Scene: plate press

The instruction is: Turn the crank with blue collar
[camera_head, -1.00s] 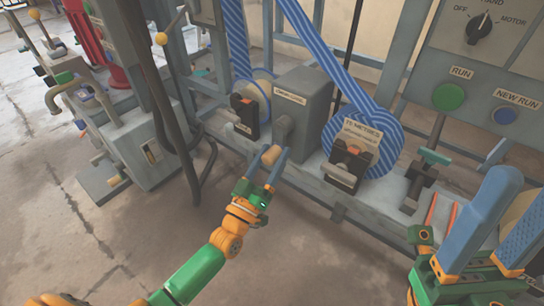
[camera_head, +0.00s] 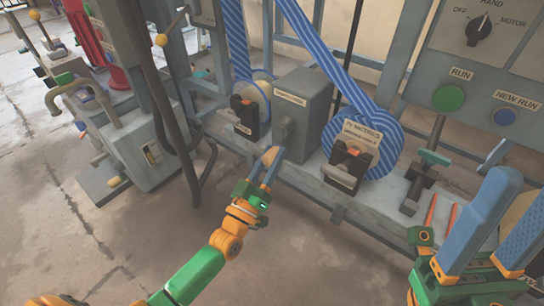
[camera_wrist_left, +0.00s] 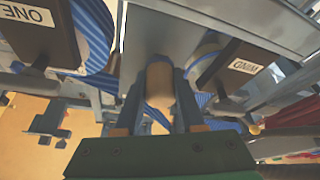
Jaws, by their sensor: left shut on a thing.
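My left gripper (camera_head: 268,167) is shut on the tan wooden handle (camera_head: 270,154) of a crank. The crank's grey arm (camera_head: 284,128) is on the front of a grey box (camera_head: 302,101) in the middle of the head view. In the left wrist view the handle (camera_wrist_left: 160,84) shows between the two blue fingers of my left gripper (camera_wrist_left: 160,98).
Blue striped belts and wheels (camera_head: 382,145) flank the box. Dark labelled blocks stand in front at left (camera_head: 246,112) and right (camera_head: 350,163). A control panel (camera_head: 475,62) with green and blue buttons is at upper right. Bare floor (camera_head: 285,240) lies in front.

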